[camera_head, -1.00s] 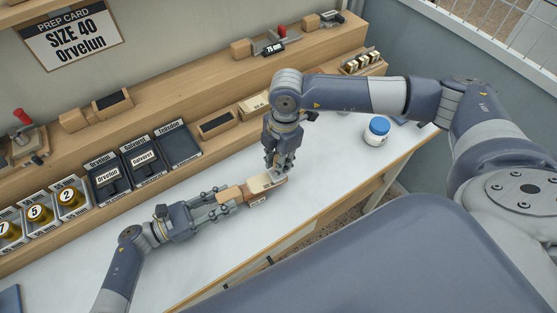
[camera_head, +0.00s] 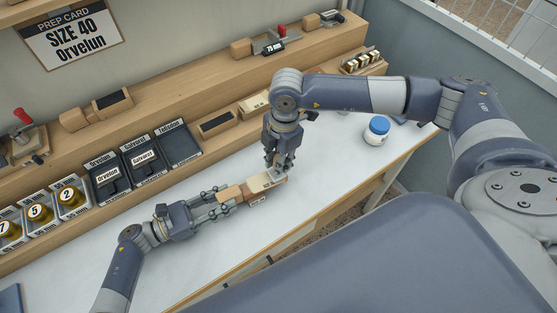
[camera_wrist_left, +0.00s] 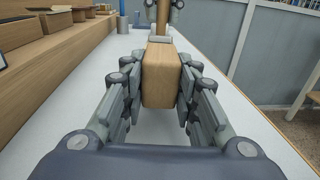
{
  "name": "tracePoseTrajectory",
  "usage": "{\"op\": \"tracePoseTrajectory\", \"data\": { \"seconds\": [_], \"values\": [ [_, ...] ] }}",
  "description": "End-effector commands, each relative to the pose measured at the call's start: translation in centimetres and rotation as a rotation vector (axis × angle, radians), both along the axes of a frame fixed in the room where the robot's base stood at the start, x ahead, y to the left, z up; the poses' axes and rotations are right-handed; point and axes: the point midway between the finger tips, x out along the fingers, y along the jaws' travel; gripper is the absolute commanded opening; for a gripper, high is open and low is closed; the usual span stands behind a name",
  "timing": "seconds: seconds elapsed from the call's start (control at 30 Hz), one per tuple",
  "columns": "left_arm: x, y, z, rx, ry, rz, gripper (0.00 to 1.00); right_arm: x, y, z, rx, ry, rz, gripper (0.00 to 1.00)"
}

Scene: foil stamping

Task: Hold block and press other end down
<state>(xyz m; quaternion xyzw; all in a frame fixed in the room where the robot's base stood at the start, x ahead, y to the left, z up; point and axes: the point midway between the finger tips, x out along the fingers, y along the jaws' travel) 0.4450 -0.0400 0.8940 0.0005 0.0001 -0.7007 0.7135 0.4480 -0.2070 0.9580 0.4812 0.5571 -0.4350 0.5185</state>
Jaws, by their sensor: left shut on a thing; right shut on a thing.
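My left gripper (camera_head: 217,204) is shut on the near end of a wooden block (camera_head: 232,195) on the white table. The left wrist view also shows the block (camera_wrist_left: 161,75) clamped between both fingers. The block's far end carries a pale top piece (camera_head: 262,183) and a small label on its side. My right gripper (camera_head: 277,164) points down from above onto that far end. Its fingers look close together at the pale piece, and they hide part of it. What exactly lies between the right fingertips is too small to tell.
A white jar with a blue lid (camera_head: 377,131) stands right of the right gripper. The white tabletop (camera_head: 200,262) in front is clear.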

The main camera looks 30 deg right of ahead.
Motion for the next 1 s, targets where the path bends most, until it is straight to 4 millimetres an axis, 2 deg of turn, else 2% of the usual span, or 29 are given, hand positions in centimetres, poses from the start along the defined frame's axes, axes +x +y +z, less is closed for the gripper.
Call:
{"op": "tracePoseTrajectory", "data": {
  "seconds": [0.7,1.0],
  "values": [
    [0.0,0.0,0.0,-0.001,0.0,0.0,0.0,0.0,-0.5,5.4,0.001,0.0,0.0,0.0],
    [0.0,0.0,0.0,0.0,0.0,0.0,0.0,0.0,-0.5,5.9,-0.001,0.001,0.0,0.0]
  ]
}}
